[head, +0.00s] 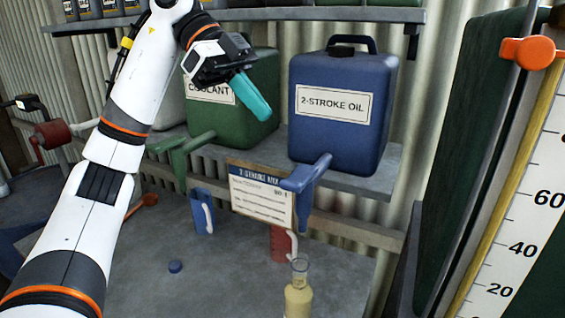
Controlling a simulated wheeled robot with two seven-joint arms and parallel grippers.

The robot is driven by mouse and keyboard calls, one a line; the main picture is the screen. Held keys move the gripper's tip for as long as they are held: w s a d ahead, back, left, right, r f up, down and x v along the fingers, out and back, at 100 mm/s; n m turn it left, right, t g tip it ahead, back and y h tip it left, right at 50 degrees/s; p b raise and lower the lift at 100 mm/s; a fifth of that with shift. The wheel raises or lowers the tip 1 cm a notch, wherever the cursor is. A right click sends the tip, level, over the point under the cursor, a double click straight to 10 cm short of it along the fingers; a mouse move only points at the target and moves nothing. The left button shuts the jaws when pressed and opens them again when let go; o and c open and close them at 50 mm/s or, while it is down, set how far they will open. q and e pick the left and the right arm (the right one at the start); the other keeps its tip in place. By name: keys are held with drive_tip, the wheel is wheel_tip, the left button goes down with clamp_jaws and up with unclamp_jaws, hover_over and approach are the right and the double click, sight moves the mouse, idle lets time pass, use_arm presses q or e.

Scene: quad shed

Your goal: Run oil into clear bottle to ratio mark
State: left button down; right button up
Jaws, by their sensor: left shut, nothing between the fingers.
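The clear bottle (298,298) stands upright at the bottom of the head view, with pale yellow liquid in it and an empty-looking neck. Its lower part is cut off, and I cannot make out a ratio mark. The blue 2-stroke oil container (335,135) stands on the shelf above, its blue tap (307,180) jutting out over the bench, up and behind the bottle. My left gripper (257,108) is shut and empty, its teal fingers in front of the green coolant container (262,80), left of the oil container and apart from the tap. My right gripper is out of view.
A mix card (262,203) hangs below the shelf. A blue jug (201,222), a red jug (281,246) and a small blue cap (175,267) are on the grey bench (220,285). A large scale with an orange slider (530,53) stands at right.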

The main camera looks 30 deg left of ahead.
sight(301, 181)
use_arm(q)
drive_tip(key=d+f, duration=0.1)
drive_tip(key=f, duration=0.1)
drive_tip(key=d+f+p, duration=0.1)
drive_tip(key=d+f, duration=0.1)
drive_tip(key=f, duration=0.1)
drive_tip(key=d+f, duration=0.1)
drive_tip(key=f, duration=0.2)
drive_tip(key=shift+d+f, duration=0.15)
drive_tip(key=shift+d, duration=0.2)
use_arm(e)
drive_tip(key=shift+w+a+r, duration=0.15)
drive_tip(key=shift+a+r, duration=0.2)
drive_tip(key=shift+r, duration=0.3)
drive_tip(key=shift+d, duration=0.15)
